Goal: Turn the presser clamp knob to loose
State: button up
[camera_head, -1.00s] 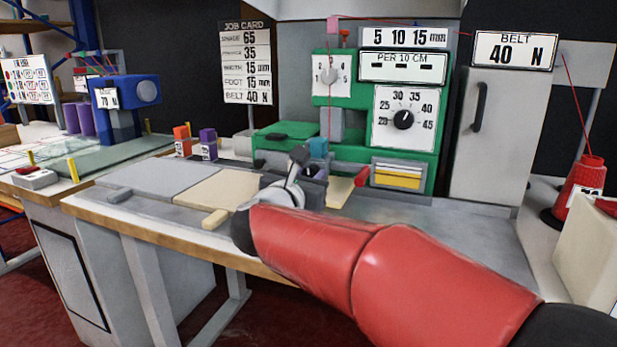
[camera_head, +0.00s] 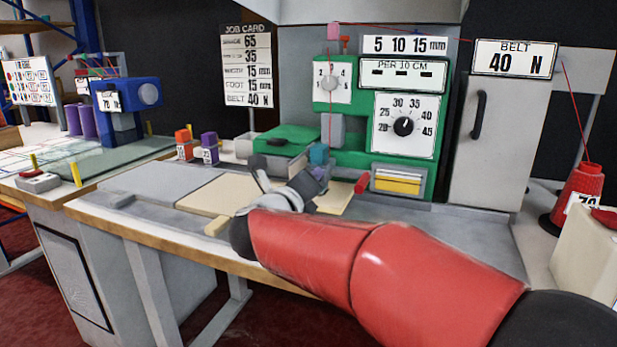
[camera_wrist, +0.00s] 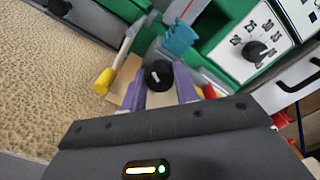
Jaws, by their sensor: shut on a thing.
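A small black knob with a pale mark (camera_wrist: 158,73) sits between the two purple fingers of my gripper (camera_wrist: 160,82) in the wrist view. The fingers are shut on the knob's sides, and I cannot read its setting. In the head view my gripper (camera_head: 319,174) reaches the bench in front of the green machine (camera_head: 345,150), and my wrist hides the knob. A teal block (camera_wrist: 180,40) stands just beyond the knob in the wrist view; it also shows in the head view (camera_head: 318,153).
A red handle (camera_head: 362,183) is close on the right. The machine carries a numbered dial (camera_head: 404,126). A red thread cone (camera_head: 578,194) stands at the far right.

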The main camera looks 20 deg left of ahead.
jog(key=n+p, duration=0.3)
jog(key=n, duration=0.3)
jog(key=shift+a+r, duration=0.1)
jog(key=n+p, duration=0.1)
jog(key=n, duration=0.4)
jog(key=shift+f+h+p, duration=0.2)
jog(key=shift+h+p, duration=0.1)
jog(key=shift+n, duration=0.4)
jog(key=o, duration=1)
jog(key=s, duration=0.5)
jog(key=s+b, duration=0.1)
jog(key=s, duration=0.1)
jog(key=shift+s+a+r, duration=0.1)
jog(key=shift+s+a, duration=0.3)
